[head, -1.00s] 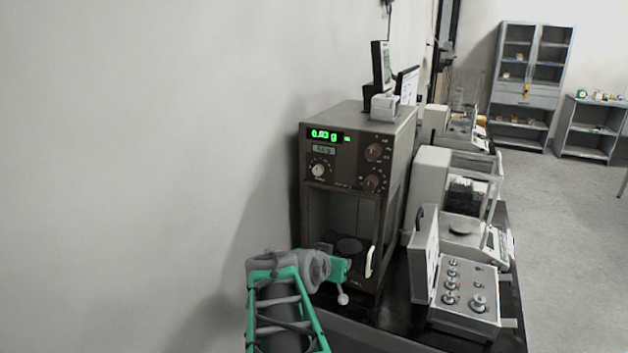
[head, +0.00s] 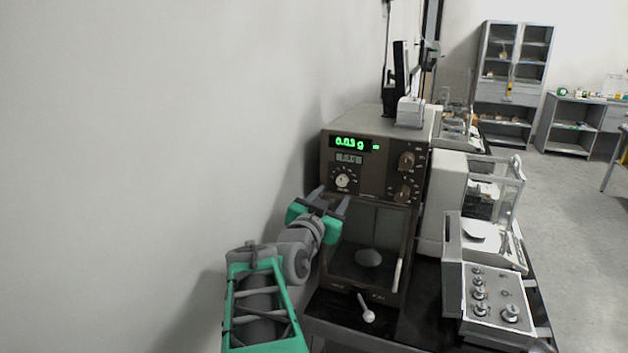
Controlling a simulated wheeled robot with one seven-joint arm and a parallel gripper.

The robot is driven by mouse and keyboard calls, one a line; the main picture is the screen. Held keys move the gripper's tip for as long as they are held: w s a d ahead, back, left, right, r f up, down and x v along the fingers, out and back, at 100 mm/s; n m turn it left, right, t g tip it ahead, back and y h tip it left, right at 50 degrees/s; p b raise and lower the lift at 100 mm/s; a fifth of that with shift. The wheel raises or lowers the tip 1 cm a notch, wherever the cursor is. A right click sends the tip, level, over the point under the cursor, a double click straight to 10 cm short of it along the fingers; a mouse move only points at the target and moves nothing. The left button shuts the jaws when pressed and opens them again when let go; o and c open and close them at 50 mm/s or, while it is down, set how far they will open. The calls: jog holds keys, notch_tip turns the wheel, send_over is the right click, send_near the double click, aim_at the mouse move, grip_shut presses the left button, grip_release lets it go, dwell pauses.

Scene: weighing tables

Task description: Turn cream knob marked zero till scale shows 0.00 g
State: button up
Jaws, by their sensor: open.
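The brown scale (head: 376,191) stands on a black table against the wall. Its green display (head: 352,143) reads about 0.03 g. The cream knob (head: 342,180) sits at the left of its front panel, under the display; its marking is too small to read. My gripper (head: 329,197) is open and empty, with its fingers pointing up toward the panel, just below and left of the cream knob. I cannot tell how far it is from the panel. The knob is not covered.
Two brown knobs (head: 406,160) are on the panel's right side. A weighing pan (head: 368,258) shows in the chamber below. A white-ended lever (head: 367,315) sticks out in front. A weight set (head: 490,300) and a pale balance (head: 480,235) stand at the right. The wall is close at left.

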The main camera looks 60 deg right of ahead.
aim_at(341, 182)
jog(key=d+p, duration=0.1)
jog(key=d, duration=0.1)
jog(key=w+d, duration=0.1)
jog(key=d, duration=0.2)
jog(key=d+p, duration=0.1)
jog(key=d, duration=0.1)
jog(key=shift+w+d+p, duration=0.35)
jog(key=shift+w+d, duration=0.05)
jog(key=shift+c, duration=0.5)
grip_shut()
